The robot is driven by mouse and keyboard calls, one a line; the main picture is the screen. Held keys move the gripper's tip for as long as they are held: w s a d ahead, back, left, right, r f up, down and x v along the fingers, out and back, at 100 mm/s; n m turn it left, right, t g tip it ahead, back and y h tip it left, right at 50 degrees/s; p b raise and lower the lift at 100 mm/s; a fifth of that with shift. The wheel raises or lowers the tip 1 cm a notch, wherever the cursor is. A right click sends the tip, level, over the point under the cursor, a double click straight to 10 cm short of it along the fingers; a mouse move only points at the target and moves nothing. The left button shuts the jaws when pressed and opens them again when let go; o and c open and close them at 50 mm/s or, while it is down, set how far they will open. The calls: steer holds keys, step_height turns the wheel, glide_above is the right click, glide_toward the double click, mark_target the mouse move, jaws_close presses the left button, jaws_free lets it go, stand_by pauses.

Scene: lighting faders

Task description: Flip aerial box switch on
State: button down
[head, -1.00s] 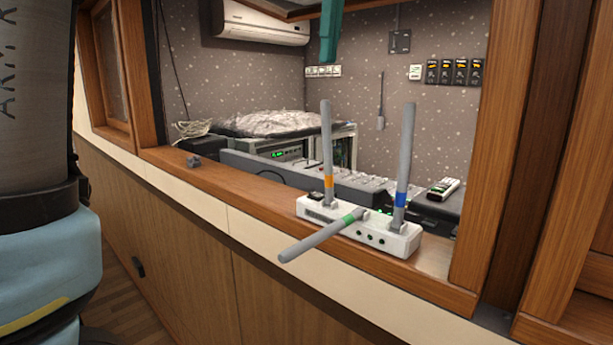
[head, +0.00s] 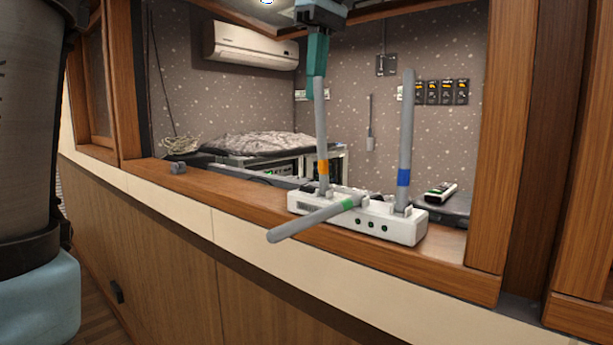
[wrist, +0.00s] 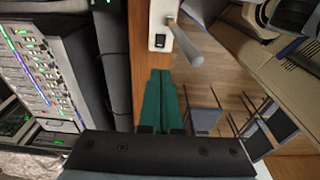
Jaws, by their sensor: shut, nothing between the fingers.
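The white aerial box (head: 385,225) sits on the wooden ledge with three grey aerials, banded orange, green and blue. The orange and blue ones stand up; the green one (head: 315,220) tilts out over the ledge's front. The box's black switch (wrist: 159,41) shows at the box's end in the wrist view; its position is too small to tell. In the head view the switch is small and partly behind the orange-banded aerial. My gripper (head: 317,97) has teal fingers, shut and empty, pointing down above the box's left end. In the wrist view the fingertips (wrist: 161,72) appear short of the switch.
The orange-banded aerial (head: 322,140) stands close to my fingers in the head view. A mixing desk with faders (wrist: 42,75) lies behind the ledge (head: 235,197). A wooden post (head: 490,140) stands right of the box. The ledge left of the box is mostly clear.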

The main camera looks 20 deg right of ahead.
mark_target(306, 185)
steer(key=f, duration=0.4)
steer(key=w+f, duration=0.1)
steer(key=f, duration=0.4)
steer(key=a+f, duration=0.1)
steer(key=f, duration=0.4)
steer(key=shift+w, duration=0.25)
steer(key=shift+f, duration=0.15)
steer(key=shift+s, duration=0.1)
steer(key=shift+s+d, duration=0.4)
steer(key=shift+s, duration=0.15)
